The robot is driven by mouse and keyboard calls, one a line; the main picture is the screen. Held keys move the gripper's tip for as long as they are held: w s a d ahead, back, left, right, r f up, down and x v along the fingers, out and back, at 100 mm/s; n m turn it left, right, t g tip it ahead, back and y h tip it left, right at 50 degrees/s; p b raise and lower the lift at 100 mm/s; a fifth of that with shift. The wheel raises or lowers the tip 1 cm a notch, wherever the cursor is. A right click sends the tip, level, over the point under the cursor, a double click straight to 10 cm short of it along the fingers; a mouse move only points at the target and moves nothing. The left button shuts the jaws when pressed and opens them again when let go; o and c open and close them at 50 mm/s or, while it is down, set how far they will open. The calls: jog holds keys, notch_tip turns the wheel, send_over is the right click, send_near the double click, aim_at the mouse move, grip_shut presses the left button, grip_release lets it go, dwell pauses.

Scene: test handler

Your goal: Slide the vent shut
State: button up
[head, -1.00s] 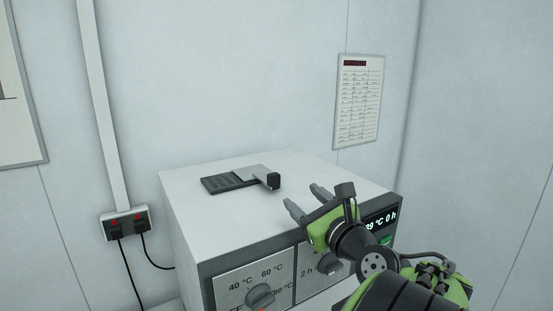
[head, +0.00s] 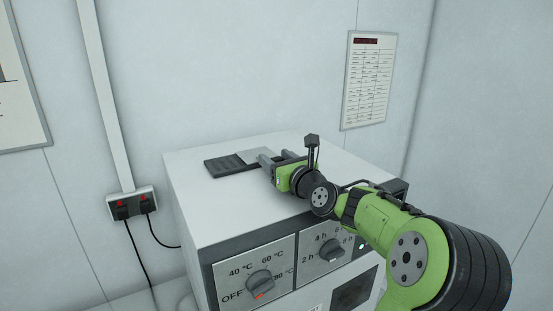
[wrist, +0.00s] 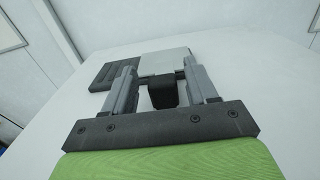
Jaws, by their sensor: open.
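The vent on top of the white oven has a dark slotted grille (head: 228,165) and a light grey sliding plate (head: 256,156). The plate covers the right part of the vent, and dark slots show to its left. In the wrist view the grille (wrist: 112,72) and plate (wrist: 164,62) lie ahead of my fingers. The plate's black knob (wrist: 163,94) sits between the two fingers. My gripper (head: 272,159) is open around the knob, with a gap visible on each side in the wrist view (wrist: 164,84). In the head view the gripper hides the knob.
The white oven (head: 215,200) has a clear top around the vent. Its front carries a temperature dial (head: 260,283) and a time dial (head: 331,250). A wall socket (head: 131,203) with cables is at left, and a chart (head: 369,85) hangs behind.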

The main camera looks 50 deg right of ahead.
jog(key=shift+w+d, duration=0.2)
grip_shut()
